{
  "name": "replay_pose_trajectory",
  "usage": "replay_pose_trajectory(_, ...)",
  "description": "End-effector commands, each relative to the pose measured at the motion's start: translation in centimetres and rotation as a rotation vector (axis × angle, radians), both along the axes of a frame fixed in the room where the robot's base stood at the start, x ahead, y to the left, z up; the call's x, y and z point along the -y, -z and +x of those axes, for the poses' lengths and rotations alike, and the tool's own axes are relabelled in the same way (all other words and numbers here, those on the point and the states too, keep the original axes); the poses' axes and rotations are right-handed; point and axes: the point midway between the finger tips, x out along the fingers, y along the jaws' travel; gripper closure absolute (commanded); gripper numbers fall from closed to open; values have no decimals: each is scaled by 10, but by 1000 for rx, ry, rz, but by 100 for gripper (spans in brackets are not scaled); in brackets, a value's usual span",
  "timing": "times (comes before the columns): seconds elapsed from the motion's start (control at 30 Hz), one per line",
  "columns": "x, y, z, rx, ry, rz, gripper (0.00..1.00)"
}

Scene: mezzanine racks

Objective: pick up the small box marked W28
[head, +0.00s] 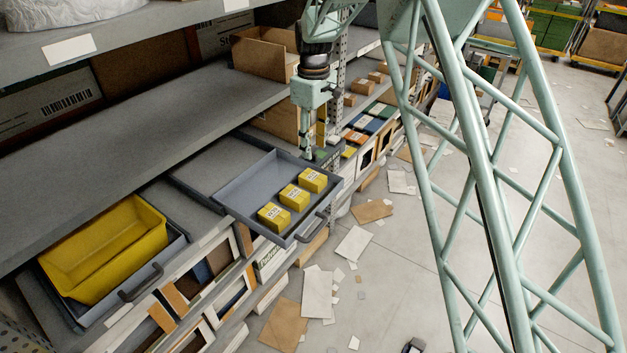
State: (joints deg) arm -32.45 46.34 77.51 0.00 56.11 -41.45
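Three small yellow boxes stand in a row in a grey pulled-out tray (245,199): a near one (273,216), a middle one (294,196) and a far one (312,180). Each has a white label on top, but the print is too small to read, so I cannot tell which is marked W28. My gripper (306,152) points down near the far edge of the tray, beyond the far yellow box and apart from it. Its fingers are small and partly blend with the background, so I cannot tell whether they are open or shut.
A yellow bin (103,247) sits in another grey tray at the left. An open cardboard box (264,53) stands on the shelf behind my gripper. Shelf boards run above and left of the tray. Cardboard and paper scraps (353,244) litter the floor.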

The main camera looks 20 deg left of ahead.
Motion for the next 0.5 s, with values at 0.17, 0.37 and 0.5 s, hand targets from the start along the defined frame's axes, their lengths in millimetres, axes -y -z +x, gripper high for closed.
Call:
replay_pose_trajectory(0.17,-1,2,0,-1,-3,-1,62)
replay_pose_trajectory(0.37,-1,2,0,-1,-3,-1,62)
replay_pose_trajectory(0.5,-1,5,0,-1,-2,-1,62)
